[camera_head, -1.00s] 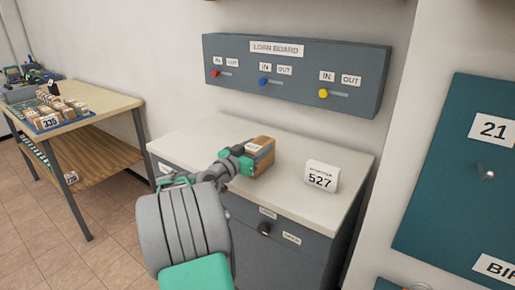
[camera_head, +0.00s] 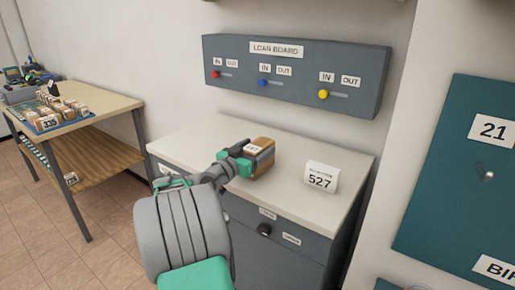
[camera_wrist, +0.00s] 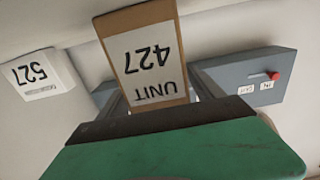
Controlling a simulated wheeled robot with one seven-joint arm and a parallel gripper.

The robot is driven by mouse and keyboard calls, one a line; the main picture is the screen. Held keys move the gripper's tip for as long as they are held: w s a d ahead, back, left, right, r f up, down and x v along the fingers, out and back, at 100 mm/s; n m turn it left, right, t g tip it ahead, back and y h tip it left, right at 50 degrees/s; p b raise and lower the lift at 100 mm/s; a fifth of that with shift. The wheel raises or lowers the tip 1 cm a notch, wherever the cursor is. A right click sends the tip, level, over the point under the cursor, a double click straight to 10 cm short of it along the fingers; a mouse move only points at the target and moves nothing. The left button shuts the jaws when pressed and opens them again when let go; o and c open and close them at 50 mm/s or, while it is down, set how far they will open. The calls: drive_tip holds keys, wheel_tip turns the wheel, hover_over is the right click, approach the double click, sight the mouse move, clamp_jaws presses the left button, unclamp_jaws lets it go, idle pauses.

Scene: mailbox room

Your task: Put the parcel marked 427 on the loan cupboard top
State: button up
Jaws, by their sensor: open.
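The brown parcel (camera_head: 263,156) rests on the pale top of the loan cupboard (camera_head: 200,135), toward its middle. In the wrist view the parcel (camera_wrist: 148,55) shows a white label reading UNIT 427, upside down. Whether the fingers touch the parcel cannot be told.
The grey loan board (camera_head: 300,95) with coloured sliders hangs on the wall behind. A wooden table (camera_head: 108,105) with several small parcels stands left. Teal numbered doors (camera_head: 465,190) are at the right.

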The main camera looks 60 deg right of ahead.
drive_tip(key=w+a+b, duration=0.1)
drive_tip(key=w+a, duration=0.1)
drive_tip(key=a, duration=0.9)
drive_tip(key=w+a+f+n+t+y, duration=0.3)
drive_tip(key=w+a+f+n+y, duration=0.15)
drive_tip(key=a+f, duration=0.2)
drive_tip(key=w+a+f+n+t+y, duration=0.35)
drive_tip(key=w+a+f, duration=0.2)
drive_tip(key=a, duration=0.25)
drive_tip(key=a+f+n+y, duration=0.3)
drive_tip(key=a, duration=0.6)
drive_tip(key=a+f+n+y, duration=0.3)
drive_tip(key=a, duration=0.6)
drive_tip(key=s+a+f+n+g+y, duration=0.1)
drive_tip(key=s+a+n+y, duration=0.2)
drive_tip(key=a, duration=0.9)
drive_tip(key=s+n, duration=0.3)
drive_tip(key=s, duration=0.1)
drive_tip(key=shift+s+a+f+y, duration=0.25)
drive_tip(key=shift+s+f+y, duration=0.05)
drive_tip(key=shift+f+y, duration=0.1)
drive_tip(key=shift+g, duration=0.25)
drive_tip(key=shift+c, duration=0.2)
